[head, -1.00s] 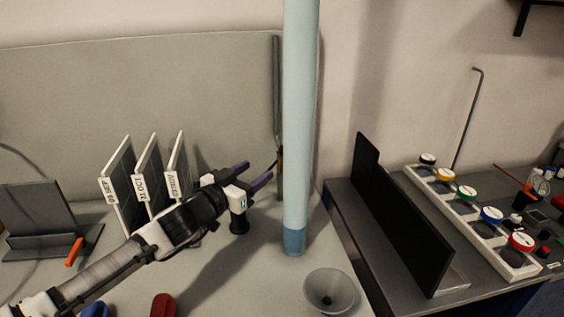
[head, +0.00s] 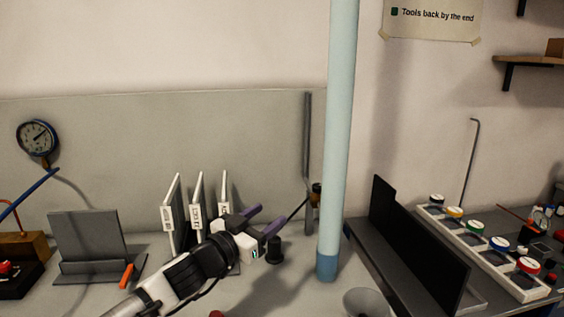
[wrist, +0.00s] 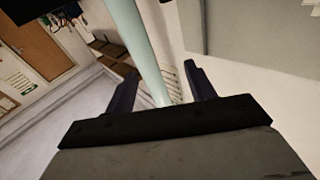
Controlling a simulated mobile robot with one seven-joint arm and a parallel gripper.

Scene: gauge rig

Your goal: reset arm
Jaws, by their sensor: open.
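My gripper (head: 264,219) is in the lower middle of the head view, above the bench, with its purple fingers apart and nothing between them. It points right and slightly away, toward the pale blue column (head: 339,150). In the wrist view my gripper (wrist: 160,85) also shows its two dark fingers spread and empty. The pale blue column (wrist: 140,50) runs behind the gap between them there. My arm reaches in from the bottom of the head view.
White-edged panels (head: 172,215) stand just left of my gripper. A black cylinder (head: 274,250) is below it. A grey funnel (head: 366,303) sits right of the column's foot. A black upright plate (head: 415,250) and a tray of coloured-lidded jars (head: 485,250) are at right. A gauge (head: 37,138) hangs left.

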